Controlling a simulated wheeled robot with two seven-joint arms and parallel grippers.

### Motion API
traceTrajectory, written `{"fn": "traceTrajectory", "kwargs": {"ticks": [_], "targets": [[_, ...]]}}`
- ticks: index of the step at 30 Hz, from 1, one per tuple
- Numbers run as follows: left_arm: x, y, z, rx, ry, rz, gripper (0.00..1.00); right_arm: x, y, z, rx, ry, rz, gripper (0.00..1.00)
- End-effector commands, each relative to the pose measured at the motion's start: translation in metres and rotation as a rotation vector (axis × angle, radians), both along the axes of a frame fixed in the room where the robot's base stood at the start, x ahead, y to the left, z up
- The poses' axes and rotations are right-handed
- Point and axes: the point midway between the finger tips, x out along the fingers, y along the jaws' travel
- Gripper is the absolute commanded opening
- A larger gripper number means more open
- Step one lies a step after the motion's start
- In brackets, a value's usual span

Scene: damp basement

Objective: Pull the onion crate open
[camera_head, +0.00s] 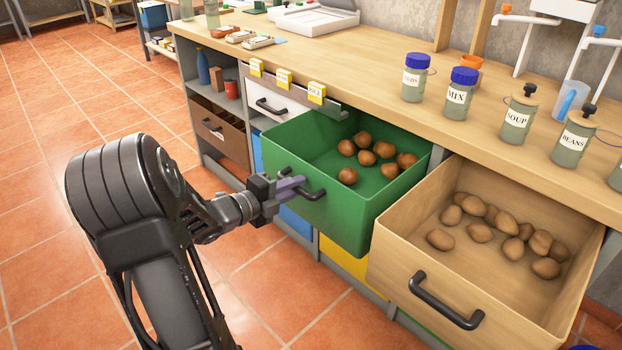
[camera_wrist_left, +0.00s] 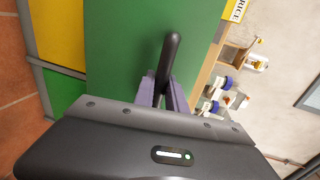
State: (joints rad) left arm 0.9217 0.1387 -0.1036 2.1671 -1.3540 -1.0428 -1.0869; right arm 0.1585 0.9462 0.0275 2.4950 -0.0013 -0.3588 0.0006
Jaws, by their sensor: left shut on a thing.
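The green crate (camera_head: 345,221) is pulled out from under the counter and holds several round brown onions (camera_head: 366,158). Its dark bar handle (camera_head: 318,193) is on the front face, and the handle also shows in the left wrist view (camera_wrist_left: 171,55). My left gripper (camera_head: 300,187) is at this handle, with its purple-grey fingers shut on it; the fingers also show in the left wrist view (camera_wrist_left: 164,92). The fingers hide part of the handle. My right gripper is not in view.
A tan crate (camera_head: 400,245) of potatoes stands open to the right, close beside the green one. Labelled jars (camera_head: 461,93) stand on the wooden counter (camera_head: 385,75). A white drawer (camera_head: 275,104) and a brown crate (camera_head: 222,138) are at the left. The tiled floor (camera_head: 45,150) at the left is clear.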

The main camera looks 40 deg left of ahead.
Motion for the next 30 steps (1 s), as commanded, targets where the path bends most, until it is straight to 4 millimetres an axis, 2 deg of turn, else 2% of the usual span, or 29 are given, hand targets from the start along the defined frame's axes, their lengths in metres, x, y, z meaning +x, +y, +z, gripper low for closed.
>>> {"fn": "traceTrajectory", "kwargs": {"ticks": [3, 7, 20, 21, 28, 30], "targets": [[-0.017, 0.002, -0.001, 0.000, 0.001, 0.001, 0.00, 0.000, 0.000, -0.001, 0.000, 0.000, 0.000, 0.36], [-0.027, 0.003, 0.000, 0.000, 0.001, 0.001, 0.00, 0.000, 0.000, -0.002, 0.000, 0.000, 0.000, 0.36], [-0.031, 0.003, 0.000, 0.001, 0.001, -0.001, 0.00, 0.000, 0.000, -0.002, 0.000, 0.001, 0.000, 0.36], [-0.031, 0.003, 0.000, 0.001, 0.001, -0.001, 0.19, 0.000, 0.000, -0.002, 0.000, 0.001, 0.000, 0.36], [-0.030, 0.003, 0.000, 0.001, 0.000, -0.001, 0.38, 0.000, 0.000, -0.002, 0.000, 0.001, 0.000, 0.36], [-0.030, 0.003, 0.000, 0.001, 0.000, -0.001, 0.38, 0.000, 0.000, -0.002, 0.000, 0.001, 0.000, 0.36]]}}
